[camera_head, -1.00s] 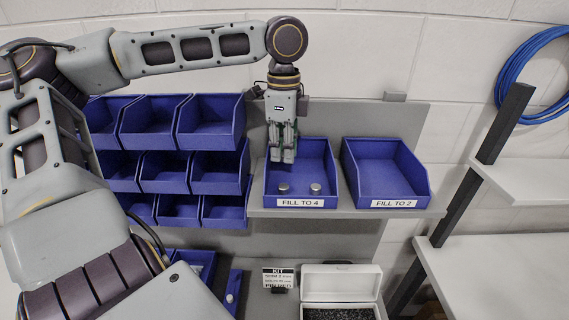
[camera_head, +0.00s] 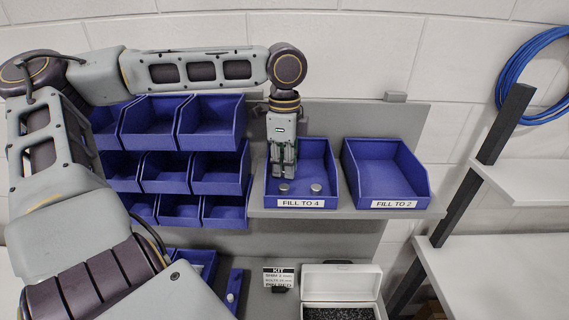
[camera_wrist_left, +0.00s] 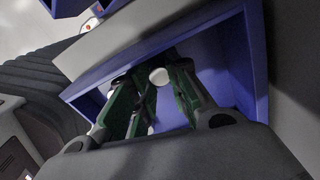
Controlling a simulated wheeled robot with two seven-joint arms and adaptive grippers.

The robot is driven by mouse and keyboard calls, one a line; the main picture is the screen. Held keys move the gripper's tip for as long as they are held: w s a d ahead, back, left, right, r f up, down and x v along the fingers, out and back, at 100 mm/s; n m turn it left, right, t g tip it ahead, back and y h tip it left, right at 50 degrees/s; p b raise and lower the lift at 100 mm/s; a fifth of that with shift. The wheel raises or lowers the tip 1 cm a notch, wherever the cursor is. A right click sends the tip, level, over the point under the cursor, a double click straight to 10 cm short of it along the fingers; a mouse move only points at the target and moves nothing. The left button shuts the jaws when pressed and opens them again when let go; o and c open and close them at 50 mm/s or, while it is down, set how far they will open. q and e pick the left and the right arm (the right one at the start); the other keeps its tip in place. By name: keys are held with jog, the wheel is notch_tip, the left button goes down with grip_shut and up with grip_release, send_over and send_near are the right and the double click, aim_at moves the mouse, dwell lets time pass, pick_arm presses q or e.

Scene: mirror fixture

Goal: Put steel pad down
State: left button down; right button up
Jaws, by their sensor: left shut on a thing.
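My left gripper (camera_head: 284,174) points down inside the left blue bin marked "FILL TO 4" (camera_head: 328,172), low and near its left side. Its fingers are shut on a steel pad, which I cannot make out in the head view. Two round steel pads, one on the left (camera_head: 284,188) and one on the right (camera_head: 316,189), lie on the bin floor near the front, the left one just below the fingertips. In the left wrist view, the green-lined fingers reach into the blue bin (camera_wrist_left: 258,60), with a pale round pad (camera_wrist_left: 159,76) between the fingertip ends; whether it is held is unclear.
The blue bin marked "FILL TO 2" (camera_head: 385,172) stands empty on the right of the same grey shelf (camera_head: 335,212). Stacked blue bins (camera_head: 220,172) stand close on the left. Below are a white open box (camera_head: 342,275) and a kit card (camera_head: 279,277).

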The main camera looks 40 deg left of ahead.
pick_arm(q)
jog(key=shift+f, duration=0.15)
jog(key=c, duration=1.3)
grip_release()
jog(key=shift+c, duration=0.2)
notch_tip(320, 180, up, 12)
jog(key=shift+r+b, duration=0.2)
jog(key=shift+b, duration=0.1)
